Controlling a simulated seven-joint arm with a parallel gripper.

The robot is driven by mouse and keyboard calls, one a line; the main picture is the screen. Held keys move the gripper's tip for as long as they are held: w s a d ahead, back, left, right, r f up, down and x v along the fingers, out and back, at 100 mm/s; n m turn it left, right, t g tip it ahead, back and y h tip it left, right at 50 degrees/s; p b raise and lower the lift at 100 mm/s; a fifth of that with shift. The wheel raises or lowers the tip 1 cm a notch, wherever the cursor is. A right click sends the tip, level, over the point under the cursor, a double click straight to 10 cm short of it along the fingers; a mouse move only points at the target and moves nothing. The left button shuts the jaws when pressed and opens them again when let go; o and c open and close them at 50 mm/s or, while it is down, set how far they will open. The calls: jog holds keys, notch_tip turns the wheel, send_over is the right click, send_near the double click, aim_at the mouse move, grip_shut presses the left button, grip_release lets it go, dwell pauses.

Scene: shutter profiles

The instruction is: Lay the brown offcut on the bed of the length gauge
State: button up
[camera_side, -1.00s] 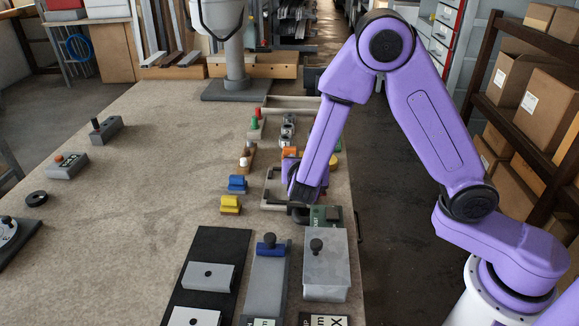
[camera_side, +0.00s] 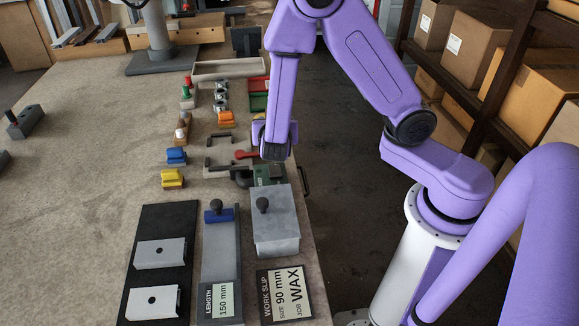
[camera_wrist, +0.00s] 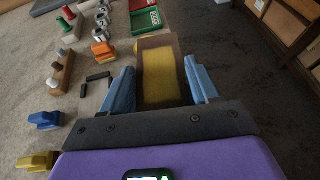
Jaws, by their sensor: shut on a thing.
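My gripper (camera_wrist: 160,70) is shut on the brown offcut (camera_wrist: 157,42), a piece with a brown rim and a yellow face between the two blue fingers in the wrist view. In the side view my gripper (camera_side: 275,152) hangs above the right edge of the bench, behind the grey knobbed block; the offcut is hard to make out there. The length gauge (camera_side: 219,262) is a long grey bed at the front of the bench, with a blue stop (camera_side: 219,215) under a black knob at its far end and a 150 mm label at its near end. Its bed looks bare.
A black board (camera_side: 148,225) with two grey blocks lies left of the gauge. The grey knobbed block (camera_side: 276,235) and a work slip (camera_side: 285,292) lie right of it. Yellow (camera_side: 172,179), blue (camera_side: 176,157) and orange (camera_side: 227,119) pieces stand farther back. The left bench is mostly clear.

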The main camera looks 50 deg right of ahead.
jog(key=shift+d+f, duration=0.1)
jog(key=shift+d, duration=0.25)
jog(key=shift+w+r+t, duration=0.3)
jog(key=shift+t, duration=0.1)
jog(key=r+n+t+y, duration=0.1)
jog(key=r+n+y, duration=0.1)
jog(key=w+r+n+t+y, duration=0.1)
jog(key=r+n+y, duration=0.1)
jog(key=r, duration=0.1)
jog(key=r+n+t+y, duration=0.1)
jog(key=r+n, duration=0.1)
jog(key=r, duration=0.1)
jog(key=shift+w+r+t+y, duration=0.1)
jog(key=shift+w+t+y, duration=0.2)
jog(key=shift+y, duration=0.1)
jog(key=shift+s+r+n+y, duration=0.1)
jog(key=shift+r+n+y, duration=0.25)
jog(key=shift+r, duration=0.2)
dwell(0.9)
jog(key=s+a+f+m+g+h, duration=0.2)
jog(key=a+f+m+g+h, duration=0.1)
jog(key=a+f+m+h, duration=0.2)
jog(key=shift+s+a+f+h, duration=0.35)
jog(key=shift+a, duration=0.35)
